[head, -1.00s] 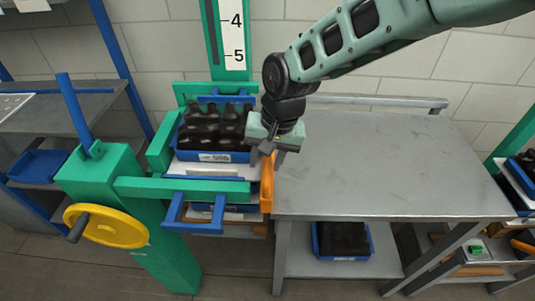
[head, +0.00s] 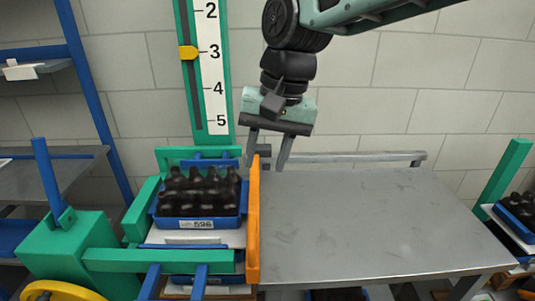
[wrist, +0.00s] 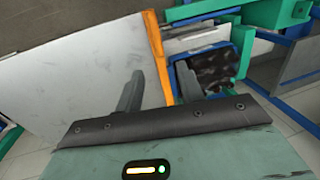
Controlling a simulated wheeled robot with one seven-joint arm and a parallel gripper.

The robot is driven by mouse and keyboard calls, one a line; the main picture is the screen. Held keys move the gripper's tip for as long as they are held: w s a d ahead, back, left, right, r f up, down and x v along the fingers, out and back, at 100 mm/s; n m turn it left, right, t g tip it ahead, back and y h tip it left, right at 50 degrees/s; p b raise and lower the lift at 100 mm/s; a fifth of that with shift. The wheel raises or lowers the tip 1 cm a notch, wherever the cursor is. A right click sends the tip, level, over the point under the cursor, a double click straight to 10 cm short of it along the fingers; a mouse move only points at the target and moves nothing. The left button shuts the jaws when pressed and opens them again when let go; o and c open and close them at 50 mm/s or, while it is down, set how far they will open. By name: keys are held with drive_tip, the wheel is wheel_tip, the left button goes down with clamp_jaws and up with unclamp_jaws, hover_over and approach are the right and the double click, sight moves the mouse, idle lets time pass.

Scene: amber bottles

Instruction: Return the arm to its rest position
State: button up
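My gripper (head: 268,160) hangs in the air above the left end of the grey metal table, fingers pointing down. Its two fingers are apart and nothing is between them. In the wrist view the gripper (wrist: 160,90) also shows its fingers spread, with the orange panel (wrist: 158,55) behind the gap. A blue crate (head: 200,222) of dark bottles, labelled 596, sits in the green frame left of the gripper and lower than it. The gripper is clear of the crate.
The orange upright panel (head: 253,220) stands between the crate and the bare table top (head: 370,220). A green post with a numbered scale (head: 212,75) and a yellow pointer (head: 188,52) rises behind the crate. Another green frame (head: 500,180) with a crate stands at the right.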

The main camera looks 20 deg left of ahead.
drive_tip(key=shift+r, duration=0.35)
drive_tip(key=shift+d, duration=0.15)
drive_tip(key=s+d+f+n, duration=0.1)
drive_tip(key=s+d+f, duration=0.2)
drive_tip(key=d, duration=0.6)
drive_tip(key=s+d+f+n+h, duration=0.1)
drive_tip(key=s+d+f, duration=0.2)
drive_tip(key=s+d, duration=0.5)
drive_tip(key=s+d+f+n, duration=0.1)
drive_tip(key=s+d+f, duration=0.2)
drive_tip(key=s+d, duration=0.3)
drive_tip(key=d, duration=0.4)
drive_tip(key=shift+d+f+n+t+h, duration=0.15)
drive_tip(key=shift+d+n+t+h, duration=0.15)
drive_tip(key=shift+d+n+t, duration=0.1)
